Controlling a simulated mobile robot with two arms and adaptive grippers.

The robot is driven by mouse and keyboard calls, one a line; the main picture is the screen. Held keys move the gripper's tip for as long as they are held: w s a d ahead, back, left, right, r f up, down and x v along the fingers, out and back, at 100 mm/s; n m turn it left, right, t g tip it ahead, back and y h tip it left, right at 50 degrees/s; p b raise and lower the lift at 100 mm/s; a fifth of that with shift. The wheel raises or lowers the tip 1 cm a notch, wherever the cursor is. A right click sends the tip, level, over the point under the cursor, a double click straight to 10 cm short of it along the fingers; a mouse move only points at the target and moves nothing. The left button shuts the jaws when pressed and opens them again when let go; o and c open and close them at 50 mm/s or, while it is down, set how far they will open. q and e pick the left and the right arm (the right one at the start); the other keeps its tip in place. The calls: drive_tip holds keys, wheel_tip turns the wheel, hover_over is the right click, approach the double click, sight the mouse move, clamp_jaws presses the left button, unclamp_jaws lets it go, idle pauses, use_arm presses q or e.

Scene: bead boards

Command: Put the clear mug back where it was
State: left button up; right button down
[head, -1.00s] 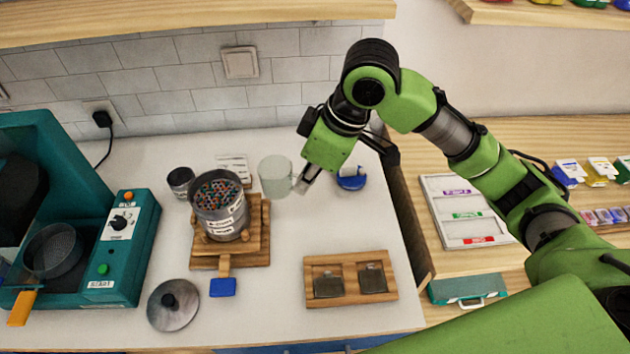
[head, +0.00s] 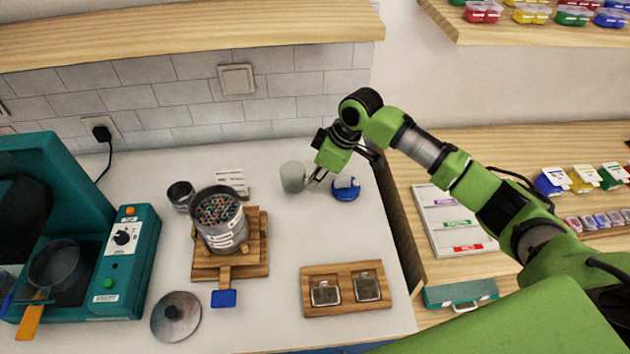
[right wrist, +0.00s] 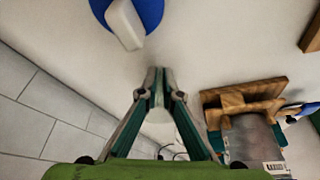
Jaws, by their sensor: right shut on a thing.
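The clear mug (head: 292,177) is a pale, frosted-looking cup at the back of the white counter, upright, right of the steel pot of beads. My right gripper (head: 312,184) is at the mug's right side, shut on it, seemingly by the handle. In the right wrist view the fingers (right wrist: 158,80) come together at their tips, and a pale part of the mug (right wrist: 160,126) shows between them. I cannot tell whether the mug's base touches the counter. My left gripper is in neither view.
The bead pot (head: 222,229) sits on a wooden stand, with a small dark cup (head: 180,194) and a white card (head: 231,180) behind. A wooden tray (head: 312,270) lies in front. Counter between is clear.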

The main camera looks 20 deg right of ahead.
drive_tip(key=shift+f, duration=0.75)
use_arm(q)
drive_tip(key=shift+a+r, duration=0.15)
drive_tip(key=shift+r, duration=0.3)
use_arm(e)
drive_tip(key=shift+f, duration=0.2)
drive_tip(key=c, duration=2.2)
unclamp_jaws()
drive_tip(key=shift+c, duration=0.2)
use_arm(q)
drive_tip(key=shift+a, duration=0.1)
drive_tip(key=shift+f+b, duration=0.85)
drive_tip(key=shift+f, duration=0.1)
use_arm(e)
drive_tip(key=v, duration=1.2)
drive_tip(key=shift+r, duration=0.2)
